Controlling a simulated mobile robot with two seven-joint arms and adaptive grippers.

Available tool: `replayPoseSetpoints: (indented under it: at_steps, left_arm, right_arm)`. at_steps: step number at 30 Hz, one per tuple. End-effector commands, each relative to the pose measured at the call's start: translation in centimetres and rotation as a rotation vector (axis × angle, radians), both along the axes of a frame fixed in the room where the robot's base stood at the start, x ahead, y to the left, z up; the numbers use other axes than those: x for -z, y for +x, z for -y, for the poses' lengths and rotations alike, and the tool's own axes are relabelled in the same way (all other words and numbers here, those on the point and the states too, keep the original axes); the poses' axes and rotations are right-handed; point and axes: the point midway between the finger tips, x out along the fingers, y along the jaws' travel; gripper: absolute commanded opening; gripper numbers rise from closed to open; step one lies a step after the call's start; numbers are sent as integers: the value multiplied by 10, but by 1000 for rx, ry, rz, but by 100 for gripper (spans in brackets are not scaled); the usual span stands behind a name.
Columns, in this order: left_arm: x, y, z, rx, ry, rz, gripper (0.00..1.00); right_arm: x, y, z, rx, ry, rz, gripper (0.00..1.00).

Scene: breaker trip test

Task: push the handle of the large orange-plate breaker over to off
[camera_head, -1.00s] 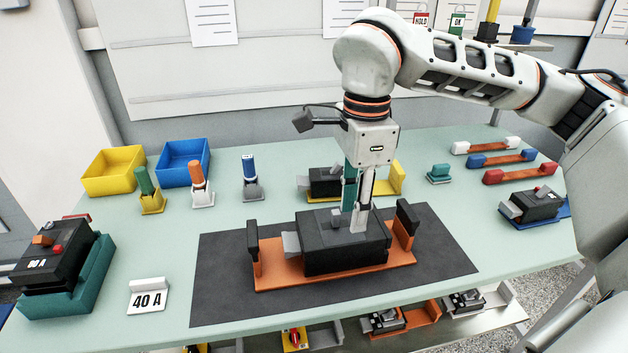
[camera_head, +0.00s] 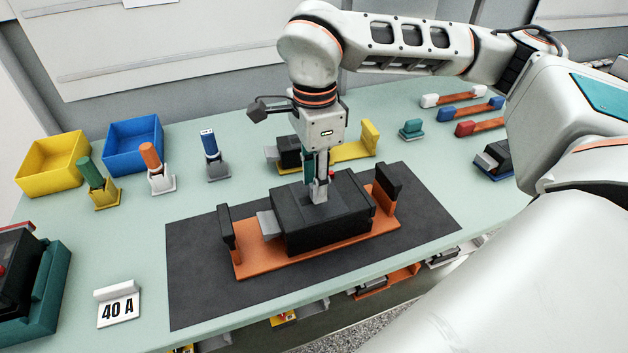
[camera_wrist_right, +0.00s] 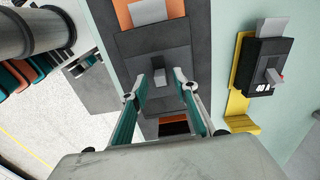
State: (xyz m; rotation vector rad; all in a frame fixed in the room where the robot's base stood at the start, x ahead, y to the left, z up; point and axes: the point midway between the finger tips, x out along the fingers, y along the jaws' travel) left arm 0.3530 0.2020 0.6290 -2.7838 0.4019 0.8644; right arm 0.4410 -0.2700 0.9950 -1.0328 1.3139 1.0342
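The large breaker (camera_head: 325,230) is a black box on an orange plate (camera_head: 255,262), with a black upright at each end, on a dark mat. In the right wrist view its grey handle (camera_wrist_right: 159,76) stands up from the black body, beyond and between my fingertips. My right gripper (camera_head: 318,190) points down over the top of the breaker in the head view. It also shows in the right wrist view (camera_wrist_right: 161,80), with a gap between its teal fingers and nothing clearly gripped. In the head view the fingers hide the handle, and contact cannot be told. My left gripper is out of view.
A smaller yellow-plate breaker (camera_head: 290,152) stands behind the large one. Yellow (camera_head: 50,165) and blue (camera_head: 133,148) bins stand at the back left. The mat's front left (camera_head: 200,285) is clear.

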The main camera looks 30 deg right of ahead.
Motion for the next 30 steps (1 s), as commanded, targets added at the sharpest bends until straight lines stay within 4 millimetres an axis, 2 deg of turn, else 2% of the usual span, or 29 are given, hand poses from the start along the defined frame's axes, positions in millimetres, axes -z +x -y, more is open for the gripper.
replayPoseSetpoints:
  at_steps: [10,13,14,23,30]
  left_arm:
    - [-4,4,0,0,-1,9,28]
    - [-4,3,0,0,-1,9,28]
    - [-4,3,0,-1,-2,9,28]
    - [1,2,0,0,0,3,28]
    - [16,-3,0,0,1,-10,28]
  right_arm:
    - [4,0,0,0,1,1,29]
    - [4,0,0,0,1,1,3]
    - [4,0,0,0,1,1,0]
    - [4,0,2,1,15,5,0]
    - [7,-2,9,4,116,28,0]
